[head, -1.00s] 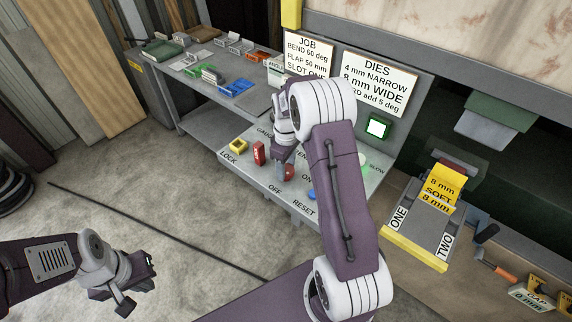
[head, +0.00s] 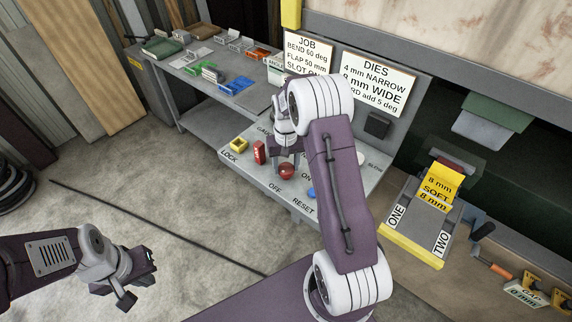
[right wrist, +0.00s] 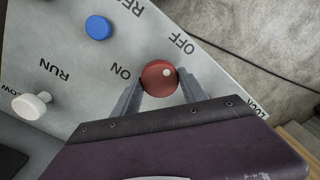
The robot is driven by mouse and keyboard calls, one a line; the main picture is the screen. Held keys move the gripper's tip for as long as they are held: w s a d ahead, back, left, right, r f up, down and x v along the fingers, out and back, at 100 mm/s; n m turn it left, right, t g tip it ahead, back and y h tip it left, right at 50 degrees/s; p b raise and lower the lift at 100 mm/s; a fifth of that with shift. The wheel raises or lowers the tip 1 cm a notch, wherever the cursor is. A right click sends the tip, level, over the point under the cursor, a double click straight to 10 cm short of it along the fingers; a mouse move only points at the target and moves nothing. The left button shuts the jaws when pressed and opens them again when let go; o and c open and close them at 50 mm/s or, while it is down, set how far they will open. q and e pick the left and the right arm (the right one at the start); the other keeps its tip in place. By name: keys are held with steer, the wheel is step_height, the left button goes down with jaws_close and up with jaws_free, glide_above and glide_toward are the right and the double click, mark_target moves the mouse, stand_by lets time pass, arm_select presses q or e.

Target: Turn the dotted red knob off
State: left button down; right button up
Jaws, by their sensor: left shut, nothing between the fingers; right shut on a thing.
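The dotted red knob (right wrist: 157,80) is round, with a white dot on its upper right, on the side of the OFF label, in the right wrist view. It also shows in the head view (head: 286,172) on the grey panel (head: 322,196). My right gripper (right wrist: 160,88) has a finger on each side of the knob and is shut on it. In the head view my right arm hides part of the panel. My left gripper (head: 139,277) is shut and empty at the lower left, above the floor and away from the panel.
A blue button (right wrist: 98,27) and a white knob (right wrist: 31,106) sit beside the red knob. A red piece (head: 259,152) and a yellow piece (head: 239,144) stand near LOCK. A dark square lamp (head: 377,124) is on the back wall.

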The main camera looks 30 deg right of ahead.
mark_target(286, 168)
steer(key=shift+m, duration=0.6)
steer(key=o, duration=1.4)
steer(key=shift+c, duration=0.2)
steer(key=shift+r, duration=0.1)
step_height(286, 168, up, 9)
steer(key=b, duration=0.1)
steer(key=shift+b, duration=0.3)
